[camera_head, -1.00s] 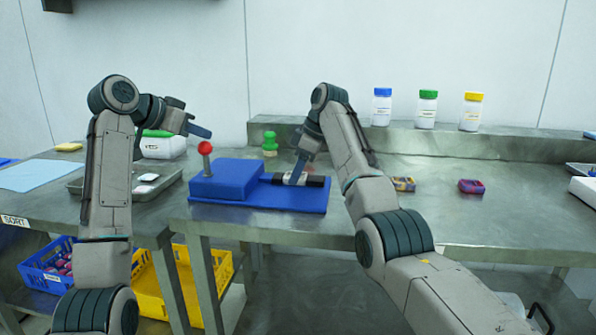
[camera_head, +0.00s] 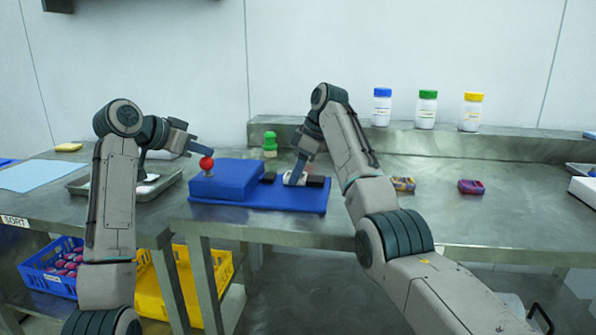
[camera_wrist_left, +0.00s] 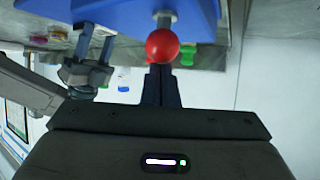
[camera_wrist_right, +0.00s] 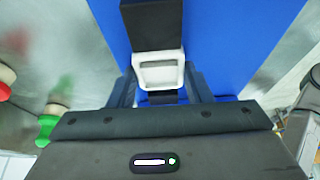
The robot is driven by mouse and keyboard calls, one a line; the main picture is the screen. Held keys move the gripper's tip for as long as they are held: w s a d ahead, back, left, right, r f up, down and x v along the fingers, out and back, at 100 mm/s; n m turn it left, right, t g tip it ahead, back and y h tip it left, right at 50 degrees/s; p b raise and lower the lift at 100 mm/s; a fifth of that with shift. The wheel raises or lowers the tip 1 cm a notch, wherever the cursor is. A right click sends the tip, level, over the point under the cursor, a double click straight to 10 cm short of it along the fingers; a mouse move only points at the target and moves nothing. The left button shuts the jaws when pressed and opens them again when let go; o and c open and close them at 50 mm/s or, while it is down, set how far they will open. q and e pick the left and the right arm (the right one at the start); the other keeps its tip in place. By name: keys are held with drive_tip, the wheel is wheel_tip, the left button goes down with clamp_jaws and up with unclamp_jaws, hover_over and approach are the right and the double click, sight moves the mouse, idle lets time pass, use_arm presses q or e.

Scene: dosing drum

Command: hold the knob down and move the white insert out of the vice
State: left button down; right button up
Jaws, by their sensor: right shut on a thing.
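The red ball knob (camera_head: 206,163) sits low at the left end of the blue vice (camera_head: 228,180). My left gripper (camera_head: 203,149) is shut, with its fingertips at the top of the knob; its closed fingers and the knob (camera_wrist_left: 162,46) also show in the left wrist view. The vice's black jaws (camera_head: 316,181) stand apart with a gap between them. My right gripper (camera_wrist_right: 160,86) is shut on the white insert (camera_wrist_right: 158,76), which sits in the gap between the black jaws (camera_wrist_right: 150,25).
A green knobbed object (camera_head: 270,145) stands behind the vice. A tray (camera_head: 150,190) lies to the left. Several lidded bottles, among them a green-lidded one (camera_head: 427,108), stand on the back ledge.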

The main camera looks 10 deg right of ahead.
use_arm(q)
drive_tip(key=shift+f, duration=0.35)
use_arm(e)
drive_tip(key=shift+r, duration=3)
use_arm(q)
drive_tip(key=shift+r, duration=3.55)
drive_tip(key=shift+r, duration=0.15)
wheel_tip(320, 180, up, 5)
drive_tip(key=shift+f, duration=0.1)
use_arm(e)
drive_tip(key=shift+f, duration=0.15)
